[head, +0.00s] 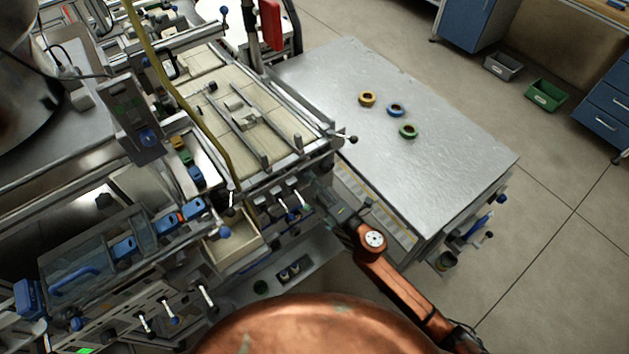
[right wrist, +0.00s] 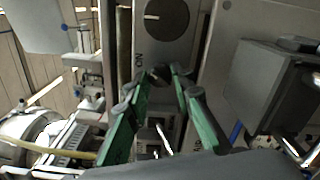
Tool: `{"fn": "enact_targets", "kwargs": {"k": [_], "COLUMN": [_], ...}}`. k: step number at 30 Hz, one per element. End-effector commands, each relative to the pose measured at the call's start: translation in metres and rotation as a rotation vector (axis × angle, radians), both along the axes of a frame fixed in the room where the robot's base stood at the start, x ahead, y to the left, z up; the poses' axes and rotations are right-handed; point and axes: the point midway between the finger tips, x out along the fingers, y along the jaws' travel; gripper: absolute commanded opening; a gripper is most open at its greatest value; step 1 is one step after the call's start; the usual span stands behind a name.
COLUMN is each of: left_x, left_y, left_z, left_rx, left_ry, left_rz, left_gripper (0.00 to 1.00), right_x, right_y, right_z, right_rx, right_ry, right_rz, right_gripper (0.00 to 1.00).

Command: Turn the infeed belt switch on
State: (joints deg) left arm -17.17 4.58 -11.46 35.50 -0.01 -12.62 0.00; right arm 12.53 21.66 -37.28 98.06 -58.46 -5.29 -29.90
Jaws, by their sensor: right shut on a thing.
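My right gripper (head: 318,203) reaches from the lower right to the front of the machine, at the right end of the row of levers below the belt. In the right wrist view its green fingers (right wrist: 158,75) come together on a small dark part between the tips, which looks like the infeed belt switch (right wrist: 160,78); the fingers hide most of it. A dark round knob (right wrist: 167,17) sits on the same grey panel, just beyond the tips. My left gripper is not in view.
The pale infeed belt (head: 245,110) lies above the levers. A metal table (head: 440,130) to the right carries a yellow reel (head: 367,99), a blue reel (head: 396,110) and a green reel (head: 408,132). An open drawer (head: 232,247) juts out left of the gripper. A grey box (right wrist: 270,85) stands close beside the fingers.

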Motion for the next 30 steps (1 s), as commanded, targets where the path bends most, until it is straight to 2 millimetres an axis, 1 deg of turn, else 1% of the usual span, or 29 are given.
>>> {"fn": "enact_targets", "kwargs": {"k": [3,4,7,15,19,23,30], "left_x": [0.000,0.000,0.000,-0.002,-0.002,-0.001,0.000], "left_y": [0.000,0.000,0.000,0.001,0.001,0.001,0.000], "left_z": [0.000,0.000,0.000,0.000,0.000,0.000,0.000], "left_rx": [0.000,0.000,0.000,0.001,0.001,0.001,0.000], "left_ry": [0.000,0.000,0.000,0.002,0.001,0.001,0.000], "left_rz": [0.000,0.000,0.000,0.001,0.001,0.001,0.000], "left_gripper": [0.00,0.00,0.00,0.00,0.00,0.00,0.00], "right_x": [0.000,0.000,0.000,0.000,-0.008,-0.026,-0.067], "right_y": [0.000,0.000,0.000,-0.001,-0.006,-0.019,-0.049], "right_z": [0.000,0.000,0.000,0.000,-0.001,-0.001,-0.002], "right_rx": [0.000,0.000,-0.001,-0.001,-0.001,-0.002,-0.001], "right_ry": [0.000,0.000,-0.001,-0.001,0.002,0.001,0.002], "right_rz": [0.000,0.000,0.000,0.000,-0.001,-0.001,-0.002], "right_gripper": [0.00,0.22,0.29,0.29,0.29,0.29,0.29]}}
